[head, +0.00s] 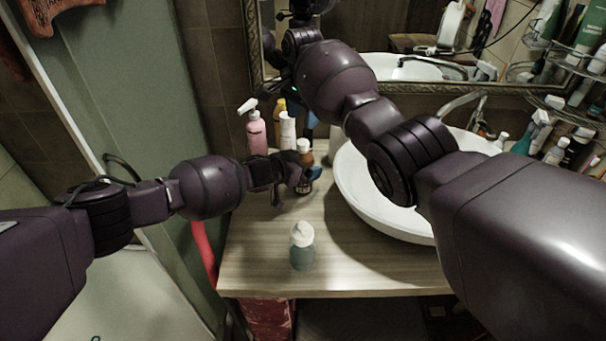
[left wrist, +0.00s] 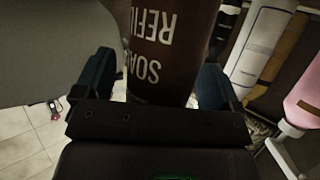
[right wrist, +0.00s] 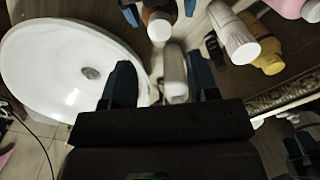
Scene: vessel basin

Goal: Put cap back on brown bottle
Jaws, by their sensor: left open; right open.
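The brown bottle (head: 305,158) stands on the counter at the left of the basin, with a whitish top. In the left wrist view its brown body (left wrist: 172,50) with white lettering lies between the fingers of my left gripper (left wrist: 155,75), which is open around it; contact is unclear. The right wrist view shows the bottle's pale round top (right wrist: 160,26) from above. My right gripper (right wrist: 167,85) is open, with a greyish-white container (right wrist: 174,72) seen between its fingers; in the head view it is mostly hidden behind its arm. I cannot make out a separate loose cap.
A pink pump bottle (head: 257,132), a white bottle (head: 287,130) and a yellow bottle (head: 279,106) stand behind. A pale teal bottle (head: 302,247) stands near the counter's front. The white basin (head: 353,198) is at the right, the mirror behind. The counter's front left is clear.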

